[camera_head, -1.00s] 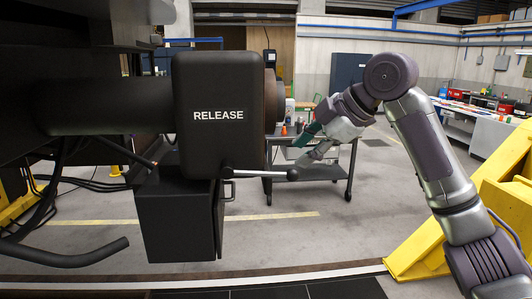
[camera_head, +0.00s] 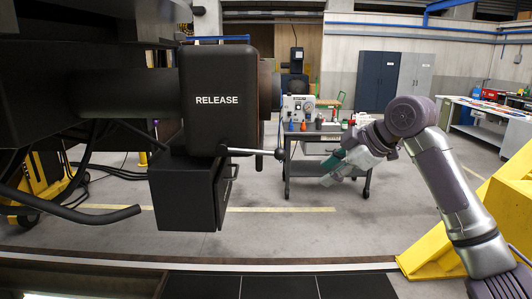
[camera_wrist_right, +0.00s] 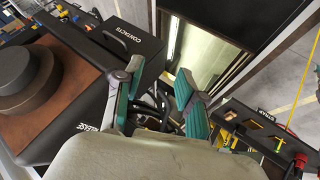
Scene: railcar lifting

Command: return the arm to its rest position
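My right gripper (camera_head: 334,170) hangs at the end of my grey and purple right arm, right of the black box marked RELEASE (camera_head: 216,125). It appears apart from the lever (camera_head: 255,152) that sticks out of that box and ends in a round knob. In the right wrist view the two green-padded fingers of my right gripper (camera_wrist_right: 159,75) stand apart with nothing held between them. The RELEASE box also shows there at the left (camera_wrist_right: 95,138). My left gripper is in neither view.
A dark box (camera_head: 185,190) hangs below the RELEASE box. A trolley (camera_head: 310,140) with bottles and a device stands behind my right gripper. A yellow frame (camera_head: 440,250) is at the lower right. Cabinets (camera_head: 378,80) stand at the back. Open floor lies between.

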